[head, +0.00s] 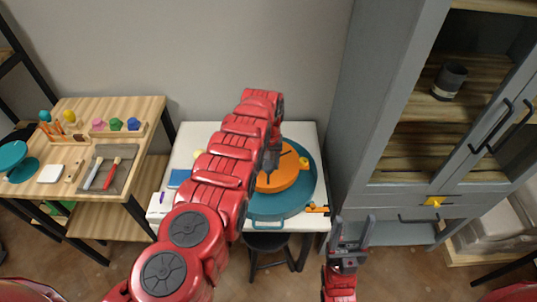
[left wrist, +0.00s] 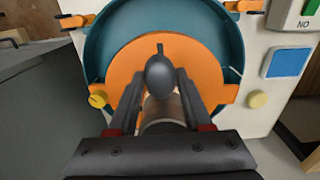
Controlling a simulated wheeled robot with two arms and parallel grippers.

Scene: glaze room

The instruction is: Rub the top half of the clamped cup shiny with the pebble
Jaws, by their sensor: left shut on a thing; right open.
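My left gripper (head: 272,160) reaches over the wheel and is shut on a dark, smooth, egg-shaped pebble (left wrist: 159,76), seen between its fingers in the left wrist view. Just beyond the fingers a cup (left wrist: 163,112), brownish with a grey band, shows on the orange disc (head: 284,170); the fingers and pebble hide much of it. I cannot tell whether pebble and cup touch. The disc sits in a teal round basin (head: 290,205). My right gripper (head: 351,235) is open and empty, low in front of the cabinet.
The white table (head: 305,132) carries the basin. A grey cabinet (head: 400,205) stands close on the right, with a dark cup (head: 449,82) on a shelf. A wooden bench (head: 140,112) with brushes and coloured pieces is at left. A black stool (head: 268,242) stands in front.

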